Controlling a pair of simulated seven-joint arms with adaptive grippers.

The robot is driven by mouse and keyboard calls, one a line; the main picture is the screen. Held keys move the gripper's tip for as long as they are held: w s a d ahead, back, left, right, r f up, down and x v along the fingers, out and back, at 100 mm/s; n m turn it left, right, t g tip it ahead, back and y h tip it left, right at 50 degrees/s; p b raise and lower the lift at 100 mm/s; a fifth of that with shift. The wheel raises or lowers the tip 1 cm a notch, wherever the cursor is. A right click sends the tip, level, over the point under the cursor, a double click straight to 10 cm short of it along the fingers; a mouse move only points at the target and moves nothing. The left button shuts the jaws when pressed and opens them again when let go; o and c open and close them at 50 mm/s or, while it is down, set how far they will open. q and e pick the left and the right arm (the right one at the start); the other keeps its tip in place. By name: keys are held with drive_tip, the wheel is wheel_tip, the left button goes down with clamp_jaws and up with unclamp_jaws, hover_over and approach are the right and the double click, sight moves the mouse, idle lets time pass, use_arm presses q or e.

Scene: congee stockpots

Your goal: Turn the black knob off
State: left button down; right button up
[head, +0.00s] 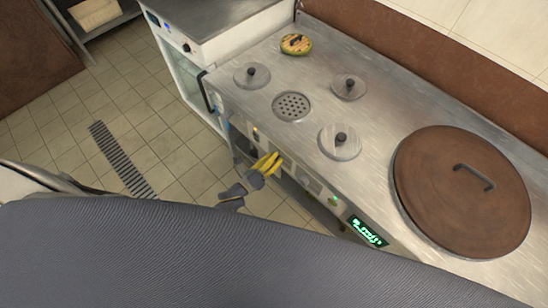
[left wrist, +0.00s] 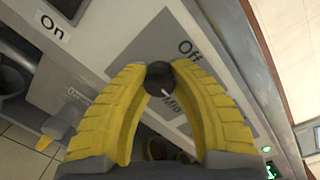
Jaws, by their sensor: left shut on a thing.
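The black knob (left wrist: 159,77) is on the metal front panel (left wrist: 215,65) of the counter. A short white mark on it points toward the lower right, close to the "Mid" label; an "Off" label is at the upper right and an "On" label at the far upper left. My left gripper (head: 274,159) has yellow ridged fingers at the counter's front panel. In the left wrist view my left gripper (left wrist: 159,72) is shut on the knob, with a fingertip on each side. In the head view the fingers hide the knob. My right gripper is not in view.
The counter top (head: 300,130) bears several small round lids, a drain grate (head: 291,106), a yellow-brown round item (head: 296,44) and a large brown lid (head: 462,190). A green lit display (head: 367,231) is on the front panel. Tiled floor (head: 90,160) lies open to the left.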

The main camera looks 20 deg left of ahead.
use_arm(q)
drive_tip(key=n, duration=0.9)
drive_tip(key=shift+n+g+h, duration=0.3)
drive_tip(key=shift+g, duration=0.1)
drive_tip(key=n, duration=0.6)
drive_tip(key=shift+n+h, duration=0.3)
drive_tip(key=shift+n, duration=0.6)
drive_tip(key=shift+r, duration=0.1)
drive_tip(key=c, duration=1.2)
unclamp_jaws()
drive_tip(key=shift+o, duration=1)
